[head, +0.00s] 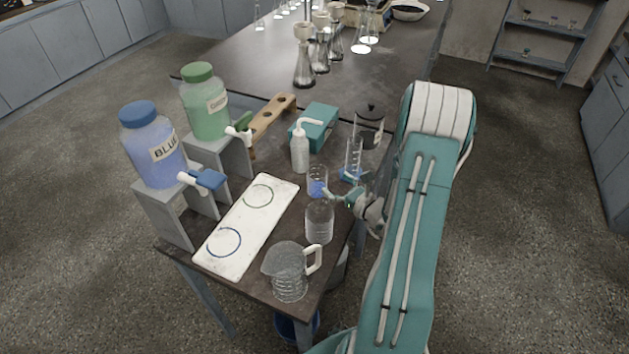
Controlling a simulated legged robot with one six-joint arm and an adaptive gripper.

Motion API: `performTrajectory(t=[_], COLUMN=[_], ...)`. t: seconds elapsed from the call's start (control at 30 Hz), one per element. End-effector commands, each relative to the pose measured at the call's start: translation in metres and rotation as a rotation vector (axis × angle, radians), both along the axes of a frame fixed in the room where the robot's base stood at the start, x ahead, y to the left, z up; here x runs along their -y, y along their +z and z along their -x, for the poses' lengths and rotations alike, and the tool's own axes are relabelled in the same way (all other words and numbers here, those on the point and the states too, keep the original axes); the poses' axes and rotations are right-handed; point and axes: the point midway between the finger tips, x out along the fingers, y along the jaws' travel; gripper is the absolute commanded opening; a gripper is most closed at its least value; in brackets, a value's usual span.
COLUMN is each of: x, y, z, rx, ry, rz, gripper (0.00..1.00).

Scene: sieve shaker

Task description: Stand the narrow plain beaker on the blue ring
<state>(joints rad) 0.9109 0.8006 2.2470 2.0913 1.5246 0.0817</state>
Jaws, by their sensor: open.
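A narrow clear beaker (317,174) stands on the dark bench, with blue showing at its lower part; I cannot tell if this is liquid or something seen through the glass. My gripper (336,194) is open, low at the right side of this beaker; whether its fingers touch the glass is unclear. A wider clear beaker (319,224) stands just nearer, in front of the gripper. The blue ring (224,242) is marked on the near part of a white board (238,224) to the left, and is empty.
A dark green ring (258,195) is on the board's far part. A jug (290,272) stands at the near edge. A wash bottle (299,150), a measuring cylinder (354,155) and a teal box (318,122) stand behind. Blue (152,148) and green (206,108) dispensers flank the left.

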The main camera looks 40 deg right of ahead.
Motion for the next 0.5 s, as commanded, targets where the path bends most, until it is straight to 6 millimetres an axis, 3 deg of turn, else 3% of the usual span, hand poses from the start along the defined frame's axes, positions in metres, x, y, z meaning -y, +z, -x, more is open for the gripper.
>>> performTrajectory(t=[0.1,0.33,0.5], x=[-0.005,-0.010,-0.016], y=[0.000,0.001,0.000], z=[-0.019,-0.039,-0.065], rx=[0.000,0.000,-0.001], ry=[0.005,0.004,0.005], rz=[0.001,0.002,0.000], gripper=[1.00,1.00,1.00])
